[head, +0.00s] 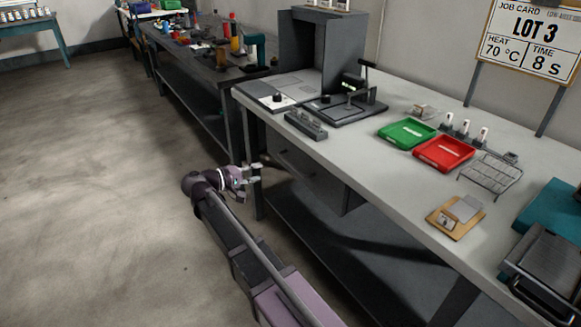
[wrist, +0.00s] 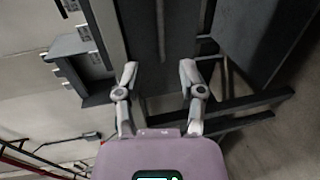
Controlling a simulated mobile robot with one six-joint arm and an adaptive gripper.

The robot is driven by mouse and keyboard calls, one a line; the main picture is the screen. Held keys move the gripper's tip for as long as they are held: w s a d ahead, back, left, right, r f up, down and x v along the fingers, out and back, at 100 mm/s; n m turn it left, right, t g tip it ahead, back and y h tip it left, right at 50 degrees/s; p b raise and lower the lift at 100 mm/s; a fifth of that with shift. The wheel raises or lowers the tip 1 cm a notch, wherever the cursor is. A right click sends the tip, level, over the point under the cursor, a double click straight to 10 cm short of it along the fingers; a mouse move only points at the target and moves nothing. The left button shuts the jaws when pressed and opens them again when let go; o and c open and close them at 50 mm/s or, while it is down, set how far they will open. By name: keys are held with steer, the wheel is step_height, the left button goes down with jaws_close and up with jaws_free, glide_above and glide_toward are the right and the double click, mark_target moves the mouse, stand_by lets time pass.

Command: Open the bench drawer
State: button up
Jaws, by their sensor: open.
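The bench drawer (head: 297,168) is a dark grey front under the left part of the white-topped bench (head: 350,160). It looks shut, flush with its cabinet, and a thin handle shows near its upper edge. My gripper (head: 257,180) is left of the drawer front, below the bench top and near the bench's left leg. It looks apart from the drawer. In the wrist view my gripper (wrist: 158,72) has its two fingers spread with nothing between them. Dark bench panels and frame bars lie beyond the fingers; I cannot tell the handle surely there.
A lower shelf (head: 335,235) runs under the bench. The floor (head: 90,200) on the left is clear.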

mark_target(292, 165)
steer(key=shift+d, duration=0.1)
steer(key=b+x, duration=0.2)
steer(key=x, duration=1.1)
steer(key=shift+w+d+f+b, duration=0.15)
steer(key=shift+d+b, duration=0.1)
steer(key=shift+b, duration=0.15)
steer(key=shift+c, duration=0.2)
jaws_close()
